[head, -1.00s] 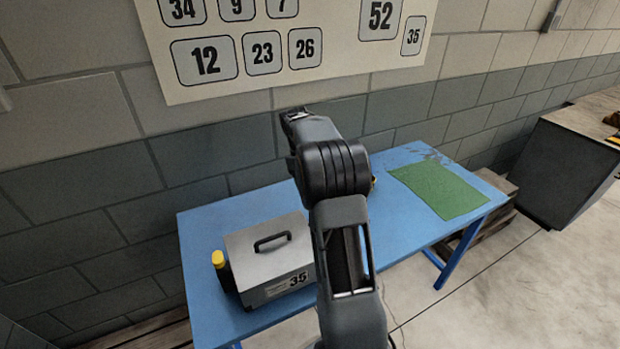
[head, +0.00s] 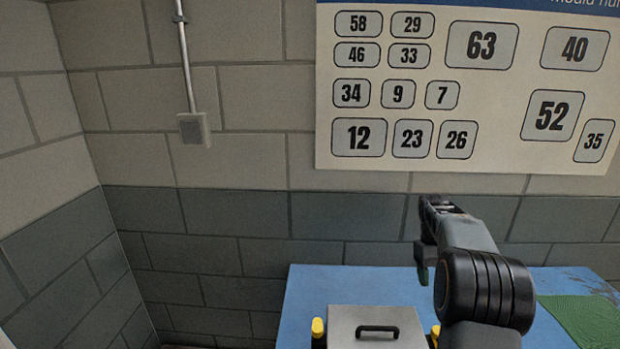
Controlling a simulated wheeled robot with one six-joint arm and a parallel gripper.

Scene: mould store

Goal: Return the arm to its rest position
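My arm rises from the bottom right of the head view, with its dark rounded joint in front of the blue table. My gripper (head: 424,262) is at the far end of the arm, over the back part of the table and pointing down. It is small and partly hidden by the arm's own links. I cannot see whether its fingers are apart, and nothing clearly shows in it.
A blue table (head: 305,294) stands against the block wall. It bears a grey case (head: 376,321) with a black handle, yellow-capped items (head: 318,327) beside it, and a green mat (head: 590,320) at the right. A number board (head: 400,110) and a switch box (head: 193,129) are on the wall.

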